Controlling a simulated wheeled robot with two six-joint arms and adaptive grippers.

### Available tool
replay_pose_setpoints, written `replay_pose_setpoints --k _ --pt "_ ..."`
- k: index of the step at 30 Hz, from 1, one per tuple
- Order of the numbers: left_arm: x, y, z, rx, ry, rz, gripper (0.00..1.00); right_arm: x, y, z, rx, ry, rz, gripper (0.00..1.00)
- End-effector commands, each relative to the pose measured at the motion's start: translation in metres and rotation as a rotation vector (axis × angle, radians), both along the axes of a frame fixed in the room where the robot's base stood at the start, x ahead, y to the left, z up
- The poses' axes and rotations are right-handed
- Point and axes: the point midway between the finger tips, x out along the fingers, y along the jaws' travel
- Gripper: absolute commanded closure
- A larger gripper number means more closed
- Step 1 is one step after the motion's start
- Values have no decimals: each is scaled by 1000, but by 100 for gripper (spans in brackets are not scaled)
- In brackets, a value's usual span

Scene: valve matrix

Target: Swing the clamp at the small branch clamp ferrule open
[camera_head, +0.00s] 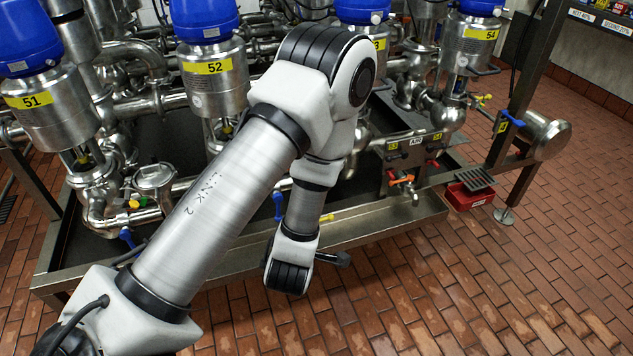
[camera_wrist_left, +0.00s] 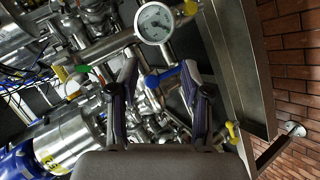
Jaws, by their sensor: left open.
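My left gripper (camera_wrist_left: 159,70) is open in the left wrist view, with its two dark fingers apart. A blue handle (camera_wrist_left: 162,77) on steel pipework shows between the fingertips, and nothing is held. In the head view my left arm reaches in over the pipework and hides much of the middle; its gripper cannot be made out there. I cannot pick out the small branch clamp ferrule or its clamp with certainty. Crowded small steel fittings (camera_wrist_left: 150,125) show between and below the fingers. My right gripper is in neither view.
A pressure gauge (camera_wrist_left: 154,23) stands just beyond the fingertips. Valves with blue heads, such as the one tagged 52 (camera_head: 214,75), rise behind my arm. The steel tray rim (camera_head: 395,215) runs along the front. A red bin (camera_head: 470,196) is at the right; the front brick floor (camera_head: 450,290) is clear.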

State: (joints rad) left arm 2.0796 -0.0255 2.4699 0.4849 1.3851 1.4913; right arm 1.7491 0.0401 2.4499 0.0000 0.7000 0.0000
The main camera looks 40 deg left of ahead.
Motion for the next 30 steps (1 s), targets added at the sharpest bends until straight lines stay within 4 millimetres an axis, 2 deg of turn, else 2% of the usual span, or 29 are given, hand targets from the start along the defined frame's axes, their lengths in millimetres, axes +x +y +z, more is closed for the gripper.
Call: replay_pose_setpoints --k 1,3,6,9,12,15,24,30 --pt "19 5 -7 -8 -146 46 52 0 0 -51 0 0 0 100" --pt "37 10 17 -1 -319 89 52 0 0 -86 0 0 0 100" --pt "49 11 45 20 -467 103 52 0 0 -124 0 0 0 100" --pt "55 8 69 21 -556 94 52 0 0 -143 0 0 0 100" --pt "57 8 84 20 -593 92 52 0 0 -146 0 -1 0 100" --pt "64 12 89 15 -598 94 52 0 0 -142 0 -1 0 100" --pt "110 41 88 17 -595 93 52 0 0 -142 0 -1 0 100" --pt "123 48 89 19 -592 89 52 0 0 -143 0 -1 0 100"
